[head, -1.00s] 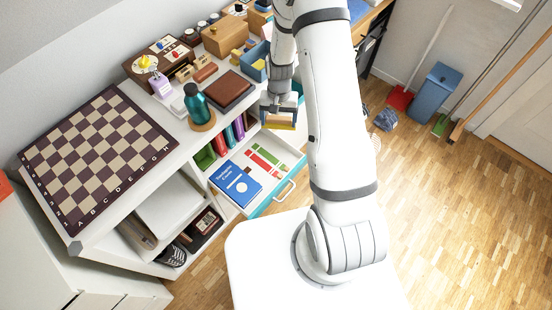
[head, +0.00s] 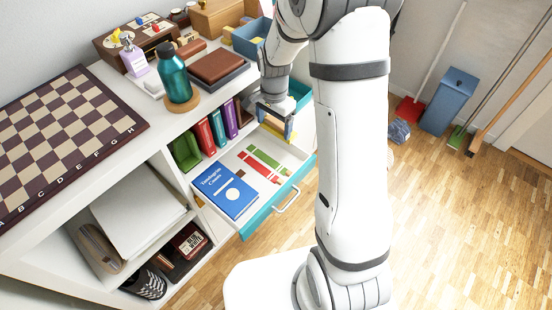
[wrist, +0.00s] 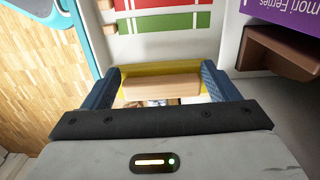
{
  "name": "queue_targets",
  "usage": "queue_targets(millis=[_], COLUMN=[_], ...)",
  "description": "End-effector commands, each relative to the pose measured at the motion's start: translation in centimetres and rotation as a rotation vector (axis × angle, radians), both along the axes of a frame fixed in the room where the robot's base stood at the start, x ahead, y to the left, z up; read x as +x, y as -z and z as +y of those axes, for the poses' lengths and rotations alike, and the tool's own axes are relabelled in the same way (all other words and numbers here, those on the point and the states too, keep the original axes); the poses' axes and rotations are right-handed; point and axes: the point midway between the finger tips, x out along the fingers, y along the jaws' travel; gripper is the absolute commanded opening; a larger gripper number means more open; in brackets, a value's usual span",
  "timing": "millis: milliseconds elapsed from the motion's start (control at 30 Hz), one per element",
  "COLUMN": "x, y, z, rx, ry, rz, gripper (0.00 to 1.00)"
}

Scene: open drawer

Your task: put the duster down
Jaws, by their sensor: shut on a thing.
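The duster (wrist: 160,87), a wooden block with a yellow layer, sits between the two blue fingers of my gripper (wrist: 160,90) in the wrist view. My gripper is shut on it. In the head view my gripper (head: 271,121) is over the far end of the open drawer (head: 213,212), and its fingers hide most of the duster. Whether the duster touches anything below cannot be told.
The drawer holds a blue book (head: 225,189) and red and green strips (head: 260,165). Bare drawer floor shows around them. Upright books (head: 217,128) stand behind. A teal bottle (head: 176,75) stands on the cabinet top.

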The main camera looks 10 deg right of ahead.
Motion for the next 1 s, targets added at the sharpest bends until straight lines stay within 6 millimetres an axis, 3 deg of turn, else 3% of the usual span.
queue_targets(millis=[300, 467, 700, 1000], x=[-0.1, 0.0, -0.1, 0.0], y=[5.5, 6.5, 9.7, 9.9], z=[0.1, 0.1, 0.1, 0.1], rx=[0.0, -0.001, 0.0, -0.001], ry=[0.005, 0.004, 0.003, 0.002], rz=[0.002, -0.001, 0.002, -0.001], gripper=[0.63, 0.63, 0.63, 0.63])
